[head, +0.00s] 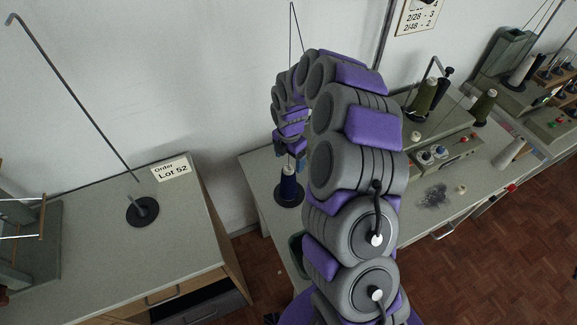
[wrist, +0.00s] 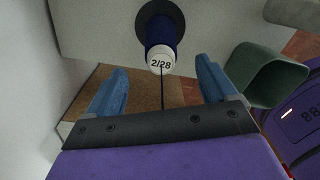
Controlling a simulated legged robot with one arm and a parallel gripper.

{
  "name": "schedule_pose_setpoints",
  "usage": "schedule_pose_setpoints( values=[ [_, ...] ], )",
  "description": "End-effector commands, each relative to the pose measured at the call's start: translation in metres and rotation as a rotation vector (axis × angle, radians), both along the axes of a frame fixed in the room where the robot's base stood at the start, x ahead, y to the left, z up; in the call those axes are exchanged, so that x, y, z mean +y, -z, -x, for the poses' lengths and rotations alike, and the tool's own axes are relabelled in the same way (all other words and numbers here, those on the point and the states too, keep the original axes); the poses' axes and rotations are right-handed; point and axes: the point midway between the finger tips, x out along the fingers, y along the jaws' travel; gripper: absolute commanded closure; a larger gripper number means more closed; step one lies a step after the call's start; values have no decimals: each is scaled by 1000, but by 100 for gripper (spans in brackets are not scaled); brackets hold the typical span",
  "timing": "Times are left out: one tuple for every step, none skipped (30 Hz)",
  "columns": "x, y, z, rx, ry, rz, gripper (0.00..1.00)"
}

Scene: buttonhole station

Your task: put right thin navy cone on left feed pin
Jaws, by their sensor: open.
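The navy cone (head: 289,187) stands upright on a dark round base on the right-hand bench, just below my gripper. In the wrist view the cone (wrist: 162,33) has a white top marked 2/28. My gripper (wrist: 160,88) is open, its two blue fingers spread on either side of the line to the cone's top, with nothing between them. The cone is ahead of the fingertips, apart from them. The left feed pin's dark round base (head: 142,212) is on the left bench, with no cone on it. My arm hides part of the right bench.
A tall bent rod (head: 75,100) rises above the left bench (head: 190,235), which carries an Order Lot 52 card (head: 171,170). A green bin (wrist: 270,75) is right of the cone in the wrist view. Olive cones (head: 484,106) stand on the machine at right. A gap separates the benches.

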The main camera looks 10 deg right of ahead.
Motion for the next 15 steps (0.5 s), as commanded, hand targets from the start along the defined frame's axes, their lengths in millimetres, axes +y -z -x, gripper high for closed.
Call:
schedule_pose_setpoints(
  values=[
    [0, -14, -1, -4, 0, -1, 15],
    [0, -21, -1, -6, 0, -2, 15],
    [0, -30, -2, -7, 0, -2, 15],
    [1, -37, -2, -7, 0, -2, 15],
    [1, -43, -2, -5, 0, -2, 15],
    [0, -50, -1, -2, -1, -1, 15],
    [0, -56, -1, -2, -1, -1, 15],
    [0, -61, -1, -2, -1, -1, 15],
    [0, -68, -2, -3, -1, -2, 15],
    [0, -73, -2, -3, -1, -2, 15],
    [0, -78, -2, -2, -1, -1, 15],
    [0, -83, -1, -1, -1, -1, 15],
    [0, -86, -2, -1, -1, -1, 15],
    [0, -89, -2, -1, -1, -1, 15],
    [0, -92, -2, -2, 0, -1, 15]
  ],
)
